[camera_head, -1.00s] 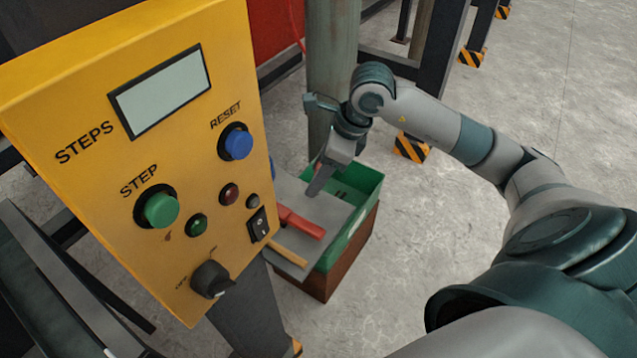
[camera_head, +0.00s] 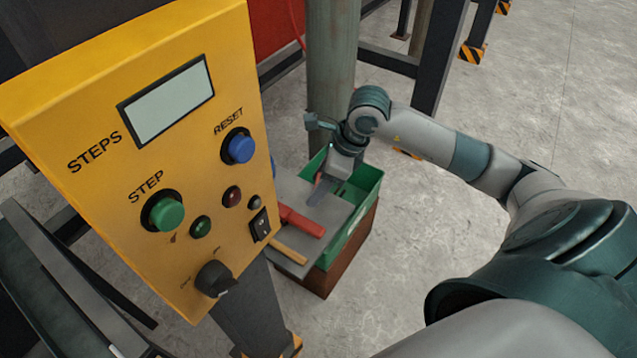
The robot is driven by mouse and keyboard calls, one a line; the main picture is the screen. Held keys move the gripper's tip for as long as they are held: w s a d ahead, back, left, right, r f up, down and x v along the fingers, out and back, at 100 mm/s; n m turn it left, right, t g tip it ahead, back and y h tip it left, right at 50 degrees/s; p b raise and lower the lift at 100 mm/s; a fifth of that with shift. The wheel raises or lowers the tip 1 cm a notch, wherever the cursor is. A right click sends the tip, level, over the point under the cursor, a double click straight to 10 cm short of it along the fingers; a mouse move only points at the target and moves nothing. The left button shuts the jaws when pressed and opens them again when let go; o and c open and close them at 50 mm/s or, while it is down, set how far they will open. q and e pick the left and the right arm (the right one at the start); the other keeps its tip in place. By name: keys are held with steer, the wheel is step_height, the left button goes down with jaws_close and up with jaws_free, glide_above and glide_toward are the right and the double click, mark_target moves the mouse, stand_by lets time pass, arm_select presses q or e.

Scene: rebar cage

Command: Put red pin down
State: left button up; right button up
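My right gripper (camera_head: 320,188) points down over the grey shelf (camera_head: 335,212) and the near part of the green bin (camera_head: 360,190). Its fingers are small and partly overlapped, so I cannot tell whether they are open or shut. A tiny red patch (camera_head: 318,178) shows right at the fingers; I cannot tell whether it is a pin in their grip. A larger red, handle-like object (camera_head: 302,221) lies on the shelf, its left end hidden behind the yellow panel. My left gripper is not in view.
The yellow control panel (camera_head: 90,100) with STEP and RESET buttons fills the left and hides part of the shelf. A yellowish stick (camera_head: 288,252) lies on the shelf. A grey-green post (camera_head: 332,70) stands behind my gripper.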

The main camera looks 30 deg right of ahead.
steer(key=o, duration=1.1)
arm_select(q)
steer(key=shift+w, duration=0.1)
arm_select(e)
steer(key=shift+r, duration=0.15)
steer(key=shift+d+r, duration=0.15)
steer(key=shift+r, duration=0.15)
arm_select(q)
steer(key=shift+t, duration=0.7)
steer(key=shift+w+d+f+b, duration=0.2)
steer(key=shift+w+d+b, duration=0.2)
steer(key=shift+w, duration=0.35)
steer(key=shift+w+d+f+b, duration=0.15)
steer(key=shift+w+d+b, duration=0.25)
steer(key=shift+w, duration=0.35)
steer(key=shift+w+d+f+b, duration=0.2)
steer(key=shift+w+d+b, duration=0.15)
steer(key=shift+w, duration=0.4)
arm_select(e)
steer(key=v, duration=1.1)
